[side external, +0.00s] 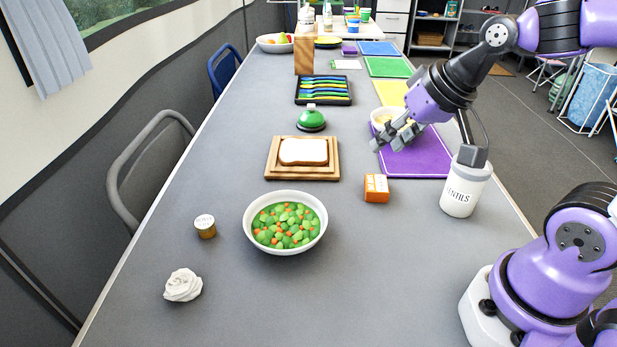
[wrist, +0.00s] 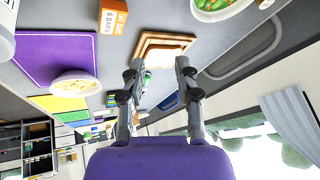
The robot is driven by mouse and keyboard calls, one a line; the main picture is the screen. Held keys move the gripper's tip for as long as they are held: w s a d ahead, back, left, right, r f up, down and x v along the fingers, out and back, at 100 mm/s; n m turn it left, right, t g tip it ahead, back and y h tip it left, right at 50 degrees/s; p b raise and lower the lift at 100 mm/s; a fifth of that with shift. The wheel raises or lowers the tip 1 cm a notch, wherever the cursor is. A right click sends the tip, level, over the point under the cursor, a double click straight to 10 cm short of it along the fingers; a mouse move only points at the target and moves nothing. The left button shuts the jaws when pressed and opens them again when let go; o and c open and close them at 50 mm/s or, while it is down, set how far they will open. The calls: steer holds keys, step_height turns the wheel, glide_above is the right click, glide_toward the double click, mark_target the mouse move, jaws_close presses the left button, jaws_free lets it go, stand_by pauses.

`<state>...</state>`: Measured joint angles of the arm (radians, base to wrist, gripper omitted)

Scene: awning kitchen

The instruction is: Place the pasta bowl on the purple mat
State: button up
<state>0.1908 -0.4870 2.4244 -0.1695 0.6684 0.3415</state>
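The pasta bowl (side external: 381,114) is a pale bowl with light yellow contents, partly hidden behind my gripper in the side view. It also shows in the wrist view (wrist: 75,87). It sits at the far end of the purple mat (side external: 425,160), overlapping its edge near the yellow mat; how much of its base is on the purple cannot be told. My gripper (side external: 392,138) is just in front of the bowl, above the purple mat's left side. In the wrist view my gripper (wrist: 156,68) has its fingers apart with nothing between them, and the bowl is outside them.
An orange box (side external: 376,188) and a lentils jar (side external: 464,188) stand near the purple mat's front edge. A bread board (side external: 273,160), green bell (side external: 311,119) and vegetable bowl (side external: 250,234) are to the left. Yellow (side external: 391,90), green (side external: 388,66) and blue mats lie beyond.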

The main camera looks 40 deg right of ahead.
steer(key=s+n, duration=0.1)
steer(key=s+a+n, duration=0.1)
steer(key=s+n, duration=0.1)
steer(key=s+r+n, duration=0.1)
steer(key=s, duration=0.1)
steer(key=shift+s+a+g, duration=0.1)
steer(key=shift+a+g, duration=0.1)
steer(key=shift+g, duration=0.1)
